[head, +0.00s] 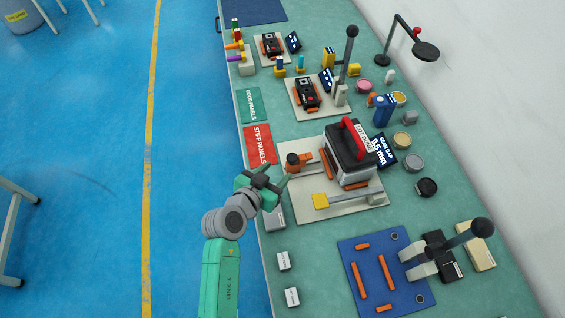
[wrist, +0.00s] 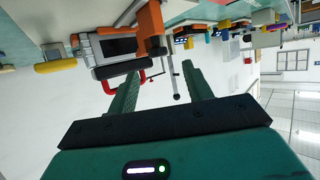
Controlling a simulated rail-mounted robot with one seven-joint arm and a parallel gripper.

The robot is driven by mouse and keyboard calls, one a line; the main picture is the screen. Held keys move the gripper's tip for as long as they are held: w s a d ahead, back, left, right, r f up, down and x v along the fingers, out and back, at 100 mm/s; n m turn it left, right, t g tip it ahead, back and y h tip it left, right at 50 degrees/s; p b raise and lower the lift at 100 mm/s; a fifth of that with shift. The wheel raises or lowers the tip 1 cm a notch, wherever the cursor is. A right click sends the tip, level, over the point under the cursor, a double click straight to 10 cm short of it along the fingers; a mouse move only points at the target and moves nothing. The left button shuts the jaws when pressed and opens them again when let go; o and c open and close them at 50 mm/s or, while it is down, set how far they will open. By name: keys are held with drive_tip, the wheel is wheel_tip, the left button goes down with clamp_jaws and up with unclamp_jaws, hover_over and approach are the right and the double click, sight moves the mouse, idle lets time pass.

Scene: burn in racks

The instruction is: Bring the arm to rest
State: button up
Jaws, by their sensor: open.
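My arm reaches up from the bottom of the head view, bent at a grey joint. My gripper (head: 276,178) is at the left edge of the green bench (head: 305,237), beside the near left side of the press-like fixture with a red handle (head: 353,137). In the wrist view my gripper (wrist: 160,82) shows two green fingers spread apart with nothing between them. The fixture, with its dark screen (wrist: 118,47) and orange parts, appears upside down beyond the fingers. I cannot tell from these frames whether the arm is moving.
A red mat (head: 259,146) and a green mat (head: 249,105) lie along the bench's left edge. A blue board (head: 369,288) with orange strips lies nearer. A black lamp (head: 425,50) stands at the back. The blue floor (head: 90,130) to the left is mostly clear.

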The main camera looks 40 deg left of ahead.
drive_tip(key=shift+s+r, duration=0.15)
drive_tip(key=shift+s, duration=0.25)
drive_tip(key=w+d+r+m+t, duration=0.15)
drive_tip(key=d+r, duration=0.35)
drive_tip(key=r, duration=0.7)
drive_tip(key=w+d+r+t, duration=0.3)
drive_tip(key=d+r, duration=0.3)
drive_tip(key=r, duration=0.5)
drive_tip(key=w+d+r+m+t, duration=0.15)
drive_tip(key=d+r, duration=0.35)
drive_tip(key=r, duration=0.7)
drive_tip(key=s+d+r+t+h+p, duration=0.15)
drive_tip(key=s+d+r, duration=0.25)
drive_tip(key=r, duration=0.4)
drive_tip(key=s+d+r+n+t+p, duration=0.1)
drive_tip(key=s+d+r+t, duration=0.25)
drive_tip(key=r, duration=0.45)
drive_tip(key=s+d+r+t+p, duration=0.1)
drive_tip(key=s+d+r, duration=0.4)
drive_tip(key=r, duration=0.4)
wheel_tip(320, 180, up, 24)
drive_tip(key=p, duration=2.4)
drive_tip(key=shift+w+a+r+p, duration=0.15)
drive_tip(key=shift+w+a+p, duration=0.15)
drive_tip(key=shift+w+p, duration=0.15)
